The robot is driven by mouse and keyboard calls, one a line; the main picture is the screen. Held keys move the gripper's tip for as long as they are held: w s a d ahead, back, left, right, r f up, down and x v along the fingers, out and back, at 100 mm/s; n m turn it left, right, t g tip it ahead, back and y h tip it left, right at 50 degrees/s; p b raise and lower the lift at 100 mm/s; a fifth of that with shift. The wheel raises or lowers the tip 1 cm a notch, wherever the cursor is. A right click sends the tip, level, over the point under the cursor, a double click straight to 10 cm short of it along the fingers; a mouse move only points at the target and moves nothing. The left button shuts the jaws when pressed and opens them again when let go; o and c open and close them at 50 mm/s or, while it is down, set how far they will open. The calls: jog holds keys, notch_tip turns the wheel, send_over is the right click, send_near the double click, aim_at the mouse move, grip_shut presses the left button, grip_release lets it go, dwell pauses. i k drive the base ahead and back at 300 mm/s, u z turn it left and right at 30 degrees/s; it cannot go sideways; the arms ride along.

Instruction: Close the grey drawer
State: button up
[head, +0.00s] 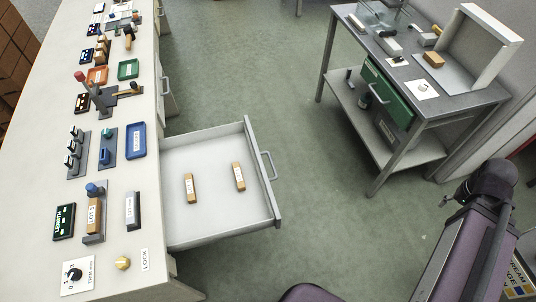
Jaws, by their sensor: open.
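The grey drawer (213,180) is pulled far out from the right side of the long pale counter, in the head view. Its front panel faces right and bears a bar handle (268,165). Two tan labelled blocks lie apart inside it, one at the left (190,188) and one nearer the front panel (239,176). Part of my purple and dark arm shows at the lower right, well apart from the drawer. My gripper is not visible.
The counter (165,205) holds trays, switches and labelled blocks. More handles (168,95) show along its side. A grey bench (440,105) with a green drawer (387,93) stands at upper right. Open green floor (320,215) lies between them.

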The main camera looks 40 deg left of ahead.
aim_at(220, 212)
jog(key=z, duration=0.05)
jog(key=i, duration=1.3)
jog(key=z, duration=0.1)
jog(key=k, duration=0.15)
jog(key=u, duration=2.65)
jog(key=i, duration=0.15)
jog(key=u, duration=0.35)
